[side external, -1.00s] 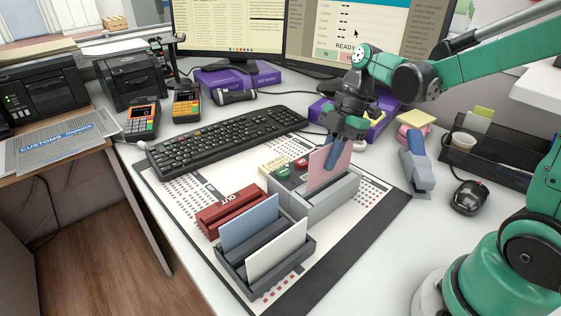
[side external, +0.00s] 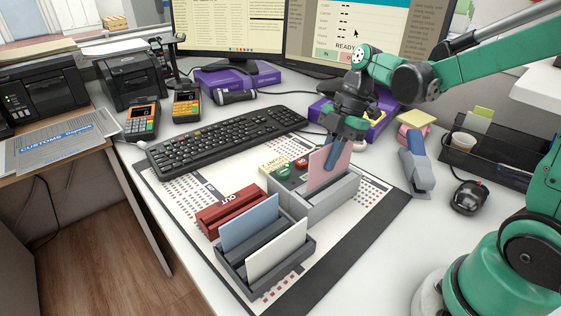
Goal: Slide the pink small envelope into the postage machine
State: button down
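The pink small envelope (side external: 320,168) stands upright at the grey postage machine (side external: 318,208), its lower edge hidden at the machine's slot. I cannot tell how deep it sits. My gripper (side external: 336,155) is at the envelope's upper right part, with a blue finger lying across its near face. The other finger is hidden behind the envelope, and the gripper looks shut on it. Green and red buttons (side external: 301,163) sit on the machine's far left end.
A grey rack (side external: 232,272) holds a blue envelope (side external: 250,222) and a white envelope (side external: 276,251). A red OUT tray (side external: 222,211) stands left of the machine. A keyboard (side external: 228,138) lies behind; a stapler (side external: 416,170) and mouse (side external: 468,197) stand to the right.

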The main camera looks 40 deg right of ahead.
aim_at(324, 181)
jog(key=shift+f, duration=1.9)
jog(key=c, duration=0.9)
grip_release()
jog(key=shift+f, duration=0.1)
jog(key=shift+v, duration=2.85)
jog(key=shift+a, duration=0.1)
jog(key=s+a+m+t+h, duration=0.1)
jog(key=m+t, duration=0.1)
jog(key=m, duration=0.4)
jog(key=s+a+r+m+t+h, duration=0.1)
jog(key=m+t+h, duration=0.1)
jog(key=m, duration=0.4)
jog(key=s+a+r+m+t+h, duration=0.1)
jog(key=a+m+t, duration=0.1)
jog(key=m, duration=0.3)
jog(key=shift+s+r+m+t+h, duration=0.2)
jog(key=shift+m+t+h, duration=0.15)
jog(key=shift+t, duration=0.25)
